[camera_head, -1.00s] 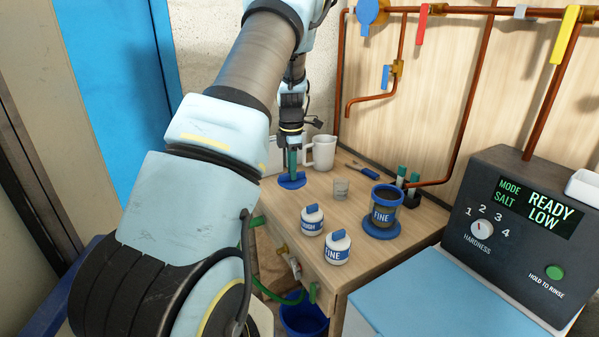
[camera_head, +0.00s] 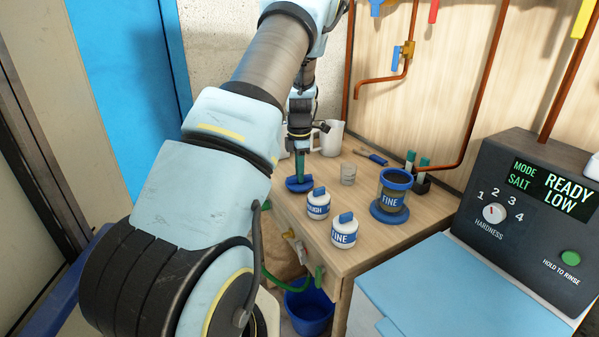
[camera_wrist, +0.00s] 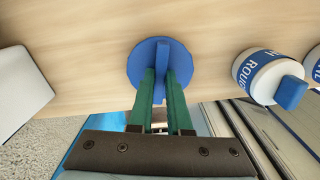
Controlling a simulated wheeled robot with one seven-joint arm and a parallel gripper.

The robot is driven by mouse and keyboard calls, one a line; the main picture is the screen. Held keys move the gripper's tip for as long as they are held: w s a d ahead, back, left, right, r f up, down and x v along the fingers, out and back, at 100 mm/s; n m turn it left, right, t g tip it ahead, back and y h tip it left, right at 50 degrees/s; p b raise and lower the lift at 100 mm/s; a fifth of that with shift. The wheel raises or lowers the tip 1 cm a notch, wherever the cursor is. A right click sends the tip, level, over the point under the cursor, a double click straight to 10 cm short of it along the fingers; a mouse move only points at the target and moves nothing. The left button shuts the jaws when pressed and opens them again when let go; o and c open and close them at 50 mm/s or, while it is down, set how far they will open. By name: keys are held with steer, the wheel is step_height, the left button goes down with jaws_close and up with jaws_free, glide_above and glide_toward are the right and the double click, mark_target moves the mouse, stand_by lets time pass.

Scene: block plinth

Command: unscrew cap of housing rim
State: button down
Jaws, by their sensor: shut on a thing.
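My gripper (camera_head: 300,181), with green fingers, is shut on the upright blue fin (camera_wrist: 162,57) of a round blue cap (camera_wrist: 135,65). In the head view the cap (camera_head: 296,187) is at the table's left front edge, left of the white jars. I cannot tell whether it touches the tabletop. The housing (camera_head: 393,202), a dark cup labelled FINE with a blue rim (camera_head: 397,176), stands upright on a blue base (camera_head: 389,215) to the right. Its top looks open, with no cap on it.
White jars with blue knobs, ROUGH (camera_head: 318,205) and FINE (camera_head: 344,234), stand near the front edge. A small clear glass (camera_head: 348,175), a white mug (camera_head: 332,139) and a blue-handled tool (camera_head: 375,158) are behind. A blue bucket (camera_head: 311,312) is below.

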steer(key=shift+f, duration=0.15)
stand_by(0.3)
steer(key=c, duration=0.8)
jaws_free()
